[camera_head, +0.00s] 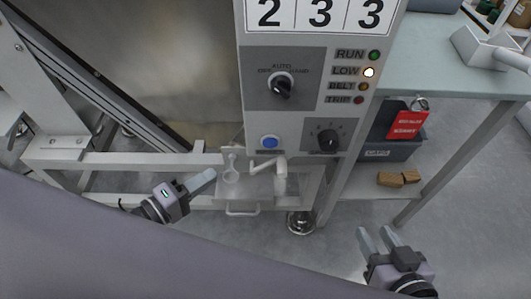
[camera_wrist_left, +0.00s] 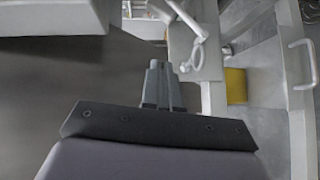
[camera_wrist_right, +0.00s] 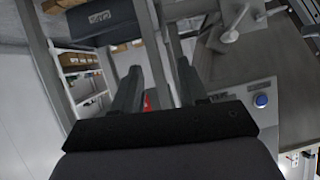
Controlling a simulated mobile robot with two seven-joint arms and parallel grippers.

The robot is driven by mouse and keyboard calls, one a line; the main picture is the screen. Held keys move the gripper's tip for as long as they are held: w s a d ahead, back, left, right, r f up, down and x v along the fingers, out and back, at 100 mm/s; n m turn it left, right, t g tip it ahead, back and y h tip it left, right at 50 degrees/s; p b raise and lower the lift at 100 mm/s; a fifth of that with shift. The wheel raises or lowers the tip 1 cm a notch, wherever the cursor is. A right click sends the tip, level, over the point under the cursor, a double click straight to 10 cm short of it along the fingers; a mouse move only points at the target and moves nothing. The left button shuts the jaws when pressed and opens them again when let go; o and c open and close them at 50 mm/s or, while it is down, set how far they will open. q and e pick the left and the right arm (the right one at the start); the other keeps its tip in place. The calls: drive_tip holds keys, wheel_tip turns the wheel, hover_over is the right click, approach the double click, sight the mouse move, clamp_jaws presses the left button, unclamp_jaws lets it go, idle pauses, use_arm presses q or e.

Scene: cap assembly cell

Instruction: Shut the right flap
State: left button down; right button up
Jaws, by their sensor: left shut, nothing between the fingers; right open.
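I cannot tell for sure which part is the right flap. Low on the machine, below the control panel (camera_head: 305,100), is a small plate with a ring fitting (camera_head: 231,175); a pale lever (camera_head: 268,164) sits to its right and a bar handle (camera_head: 243,212) below. The ring fitting (camera_wrist_left: 198,54) and handle (camera_wrist_left: 307,62) also show in the left wrist view. My left gripper (camera_head: 204,181) is shut and empty, just left of the ring fitting and apparently apart from it. My right gripper (camera_head: 378,238) is open and empty, low at the right, away from the machine.
A side table (camera_head: 455,78) stands right of the machine. On its lower shelf are a dark bin (camera_head: 388,149), a red sign (camera_head: 408,123) and brown blocks (camera_head: 399,178). A blue button (camera_head: 269,142) and knobs are on the panel. Floor around my right gripper is clear.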

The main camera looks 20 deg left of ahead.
use_arm(q)
drive_tip(key=shift+w+f, duration=0.1)
drive_tip(key=shift+w, duration=0.15)
use_arm(e)
drive_tip(key=shift+w, duration=0.15)
drive_tip(key=shift+f, duration=0.1)
use_arm(q)
drive_tip(key=s+d+b+x, duration=0.1)
drive_tip(key=d+b+x, duration=0.1)
drive_tip(key=x, duration=1)
drive_tip(key=shift+w+d+b, duration=0.2)
drive_tip(key=shift+d+b, duration=0.15)
drive_tip(key=shift+b, duration=0.15)
use_arm(e)
drive_tip(key=shift+w+a+f+m+y, duration=0.2)
drive_tip(key=shift+a+y, duration=0.15)
drive_tip(key=shift+a, duration=0.3)
drive_tip(key=shift+w+a+f+m+y, duration=0.2)
drive_tip(key=shift+a+y, duration=0.15)
drive_tip(key=shift+a, duration=0.25)
use_arm(q)
drive_tip(key=shift+f, duration=0.15)
use_arm(e)
drive_tip(key=shift+r, duration=0.2)
